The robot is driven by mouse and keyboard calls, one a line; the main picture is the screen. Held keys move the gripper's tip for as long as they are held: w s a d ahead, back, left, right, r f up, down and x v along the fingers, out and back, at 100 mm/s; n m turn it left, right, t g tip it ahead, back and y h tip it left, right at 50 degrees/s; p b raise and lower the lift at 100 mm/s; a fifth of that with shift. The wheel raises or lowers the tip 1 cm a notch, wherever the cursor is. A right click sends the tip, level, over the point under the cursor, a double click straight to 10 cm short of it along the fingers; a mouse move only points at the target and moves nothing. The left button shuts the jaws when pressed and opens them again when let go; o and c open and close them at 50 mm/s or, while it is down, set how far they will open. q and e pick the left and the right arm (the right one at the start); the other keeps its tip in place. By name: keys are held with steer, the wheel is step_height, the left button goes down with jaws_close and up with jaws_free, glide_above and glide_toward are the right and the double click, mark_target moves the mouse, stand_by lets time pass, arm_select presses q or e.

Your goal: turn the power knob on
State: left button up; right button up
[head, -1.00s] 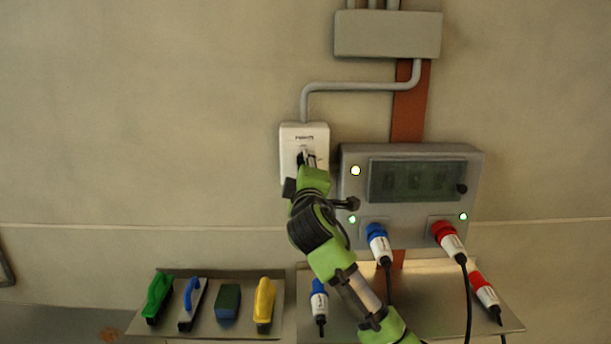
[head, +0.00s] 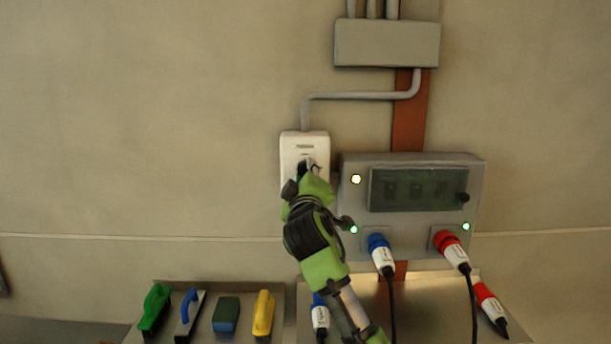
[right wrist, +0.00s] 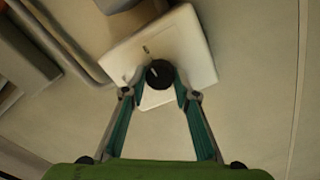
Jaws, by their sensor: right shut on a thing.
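The power knob is a round black knob (right wrist: 160,74) on a white wall box (right wrist: 180,35), seen in the right wrist view. The white box also shows in the head view (head: 297,147), on the wall left of the grey panel. My right gripper (right wrist: 157,82) is shut on the knob, one fingertip on each side. In the head view my right gripper (head: 308,170) is at the front of the box, and it mostly hides the knob there. My left gripper is not in view.
The grey panel (head: 410,158) with lit lamps and plugged blue (head: 380,250) and red (head: 452,248) connectors is close to the right of my arm. A shelf below holds several brushes and blocks. The wall at left is bare.

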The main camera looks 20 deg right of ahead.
steer(key=shift+f, duration=0.15)
steer(key=o, duration=1.1)
steer(key=v, duration=1.2)
